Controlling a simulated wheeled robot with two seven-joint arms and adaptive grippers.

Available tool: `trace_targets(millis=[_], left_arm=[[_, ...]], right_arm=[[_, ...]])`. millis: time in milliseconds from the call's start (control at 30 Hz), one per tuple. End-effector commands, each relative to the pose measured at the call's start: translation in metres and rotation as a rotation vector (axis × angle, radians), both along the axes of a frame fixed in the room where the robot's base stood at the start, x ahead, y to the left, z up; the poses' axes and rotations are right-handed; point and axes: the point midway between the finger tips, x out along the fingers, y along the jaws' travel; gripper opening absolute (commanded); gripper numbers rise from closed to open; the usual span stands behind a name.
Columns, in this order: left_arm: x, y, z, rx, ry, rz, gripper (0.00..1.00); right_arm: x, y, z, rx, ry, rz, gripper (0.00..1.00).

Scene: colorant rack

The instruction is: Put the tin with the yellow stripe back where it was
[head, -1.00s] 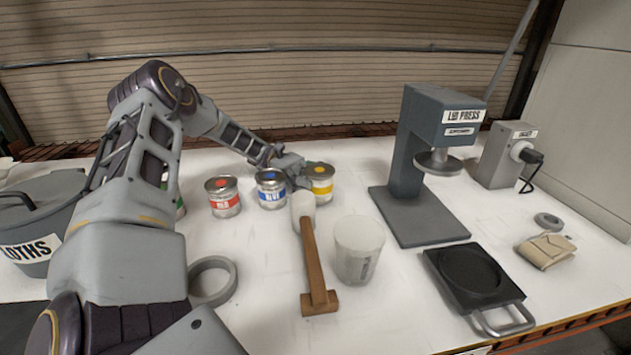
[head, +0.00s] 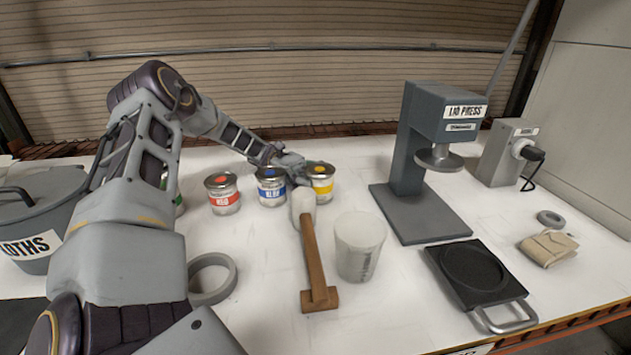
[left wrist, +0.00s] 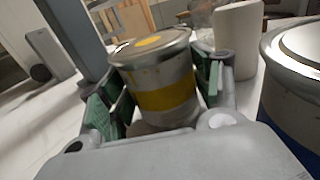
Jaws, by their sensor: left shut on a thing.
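The tin with the yellow stripe (head: 321,186) stands upright at the right end of a row of tins, close to the blue-labelled tin (head: 271,190). In the left wrist view the yellow-striped tin (left wrist: 162,80) sits between the two green-padded fingers. My left gripper (head: 304,172) reaches it from behind the blue tin and is shut on it; the gripper also shows in the left wrist view (left wrist: 160,92). I cannot tell if the tin's base touches the table. My right gripper is not in view.
A red-labelled tin (head: 223,194) stands left of the blue one; a green one is mostly behind my arm. A mallet (head: 316,260) and a translucent cup (head: 359,246) stand in front. The lid press (head: 420,170) is to the right. Table between cup and press is clear.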

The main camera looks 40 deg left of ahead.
Motion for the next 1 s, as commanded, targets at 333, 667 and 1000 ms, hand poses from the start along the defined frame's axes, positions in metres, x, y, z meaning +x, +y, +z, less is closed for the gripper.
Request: trace_targets(millis=[333, 667, 1000], left_arm=[[-0.003, -0.001, -0.011, 0.0, 0.013, 0.0, 0.1], [-0.004, 0.0, -0.014, 0.002, 0.017, 0.001, 0.89], [-0.004, 0.0, -0.016, 0.004, 0.02, 0.002, 0.89]], right_arm=[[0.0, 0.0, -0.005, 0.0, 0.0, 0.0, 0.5], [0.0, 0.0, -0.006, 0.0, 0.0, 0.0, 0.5], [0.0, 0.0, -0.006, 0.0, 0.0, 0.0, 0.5]])
